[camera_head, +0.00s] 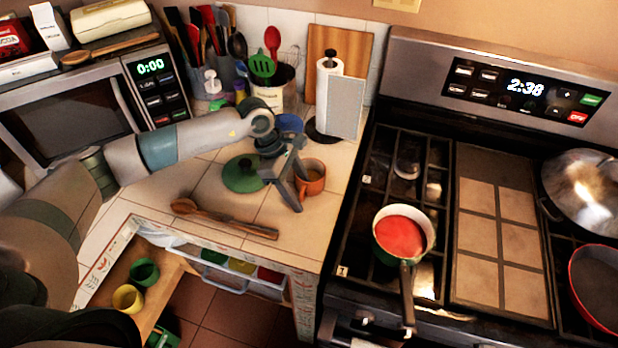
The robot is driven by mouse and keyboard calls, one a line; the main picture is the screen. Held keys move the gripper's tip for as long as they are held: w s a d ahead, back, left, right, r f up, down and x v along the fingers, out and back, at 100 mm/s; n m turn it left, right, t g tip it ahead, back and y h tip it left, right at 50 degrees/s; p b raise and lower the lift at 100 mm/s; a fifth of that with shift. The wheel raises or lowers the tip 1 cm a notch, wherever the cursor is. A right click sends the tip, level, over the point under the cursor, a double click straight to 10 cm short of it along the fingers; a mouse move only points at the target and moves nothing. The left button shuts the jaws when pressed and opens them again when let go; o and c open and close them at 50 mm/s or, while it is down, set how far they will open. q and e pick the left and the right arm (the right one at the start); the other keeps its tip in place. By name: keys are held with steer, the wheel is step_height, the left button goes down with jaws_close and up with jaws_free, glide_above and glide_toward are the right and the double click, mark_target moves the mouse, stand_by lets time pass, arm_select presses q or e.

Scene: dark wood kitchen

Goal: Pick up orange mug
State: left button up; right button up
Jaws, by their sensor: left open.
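The orange mug (314,181) stands upright on the tiled counter, near the stove's left edge. My left gripper (297,192) comes in from the left and is open just left of the mug. Its fingers point down towards the counter, and one overlaps the mug's left side in the picture. I cannot tell whether it touches the mug. My right gripper is not in view.
A green lid (241,174) and a blue cup (289,124) are close to my left gripper. Wooden spoons (225,217) lie in front. A paper towel holder (329,90) stands behind. A saucepan (402,236) sits on the stove (455,320) at right.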

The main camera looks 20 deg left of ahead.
arm_select(q)
steer(key=shift+f, duration=0.1)
stand_by(0.4)
steer(key=c, duration=1.3)
steer(key=shift+r+b, duration=0.3)
steer(key=shift+r, duration=0.05)
steer(key=shift+r+b, duration=1.1)
steer(key=shift+r, duration=0.45)
steer(key=shift+s+d+r+b, duration=0.6)
steer(key=shift+d+r+b, duration=0.45)
steer(key=shift+d, duration=0.8)
steer(key=shift+s+d+r+b, duration=0.65)
steer(key=shift+d+r, duration=0.65)
steer(key=shift+d, duration=0.5)
steer(key=shift+s+d+r+b, duration=0.55)
steer(key=shift+d+r+b, duration=0.5)
steer(key=shift+d, duration=0.8)
steer(key=shift+r, duration=0.25)
steer(key=shift+s, duration=0.1)
